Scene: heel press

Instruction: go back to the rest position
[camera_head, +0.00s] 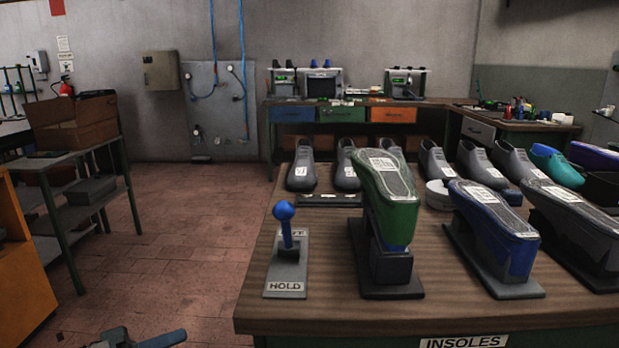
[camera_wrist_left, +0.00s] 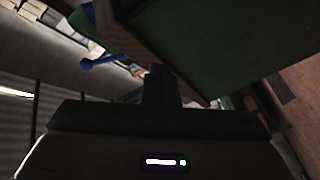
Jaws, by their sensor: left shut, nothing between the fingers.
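My left gripper (camera_head: 172,338) shows at the bottom edge of the head view, low over the floor to the left of the bench. Most of its arm is out of the picture. In the left wrist view its fingers (camera_wrist_left: 160,85) are together with nothing between them. It is apart from the bench and everything on it. The blue-knobbed lever (camera_head: 285,228) stands upright on its plate marked HOLD, and what looks like the same blue knob shows in the left wrist view (camera_wrist_left: 88,63). My right gripper is not in view.
The wooden bench (camera_head: 330,318) carries a green last (camera_head: 397,215) on a stand, a blue last (camera_head: 508,240) and several grey shoes. A shelf table (camera_head: 85,155) with a cardboard box stands at the left. An orange cabinet (camera_head: 20,265) is at the left edge. The tiled floor between is clear.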

